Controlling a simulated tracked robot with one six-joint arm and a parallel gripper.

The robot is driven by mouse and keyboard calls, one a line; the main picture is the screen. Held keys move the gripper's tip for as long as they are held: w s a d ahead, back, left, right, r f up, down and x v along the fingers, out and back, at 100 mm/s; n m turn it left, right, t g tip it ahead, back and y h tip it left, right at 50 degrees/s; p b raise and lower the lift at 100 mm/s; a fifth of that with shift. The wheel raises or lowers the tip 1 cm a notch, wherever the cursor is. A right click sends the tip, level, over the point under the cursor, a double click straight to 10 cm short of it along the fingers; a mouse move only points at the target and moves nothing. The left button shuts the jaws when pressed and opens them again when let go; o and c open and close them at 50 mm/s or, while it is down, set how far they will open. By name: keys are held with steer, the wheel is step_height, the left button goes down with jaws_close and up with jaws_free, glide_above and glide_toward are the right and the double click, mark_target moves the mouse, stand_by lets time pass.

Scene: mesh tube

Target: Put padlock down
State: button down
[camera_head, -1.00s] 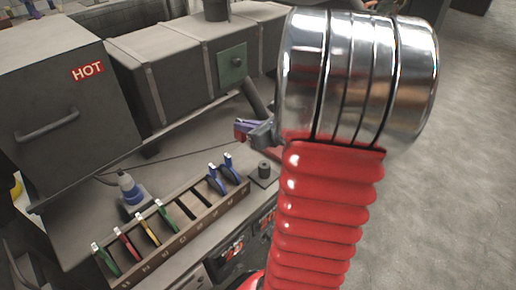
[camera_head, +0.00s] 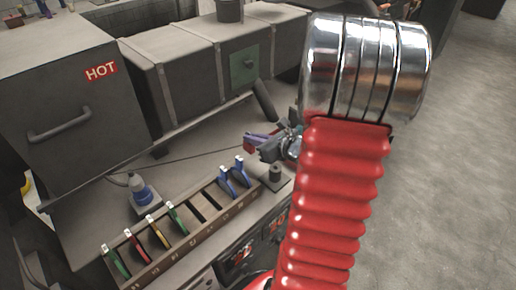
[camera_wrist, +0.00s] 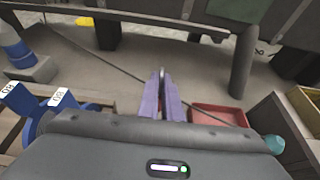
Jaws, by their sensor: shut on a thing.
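My gripper (camera_head: 262,143) is out over the bench, beyond the right end of the slotted rack. Its purple fingers are close together in the wrist view (camera_wrist: 163,103), with a thin grey edge between them.
The slotted rack (camera_head: 190,245) holds several coloured pieces with white tags and has empty slots. A red tray (camera_wrist: 218,116) lies right of my fingers. The HOT box (camera_head: 75,105) and grey duct (camera_head: 215,60) stand behind.

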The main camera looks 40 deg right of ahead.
mark_target(253, 150)
steer(key=shift+f, duration=0.4)
steer(key=shift+f, duration=2.05)
steer(key=shift+f, duration=0.15)
steer(key=c, duration=1.9)
jaws_free()
steer(key=shift+c, duration=0.2)
steer(key=shift+s+r, duration=0.15)
steer(key=shift+r, duration=0.05)
steer(key=v, duration=1.1)
steer(key=shift+s+r, duration=0.1)
steer(key=shift+s, duration=0.3)
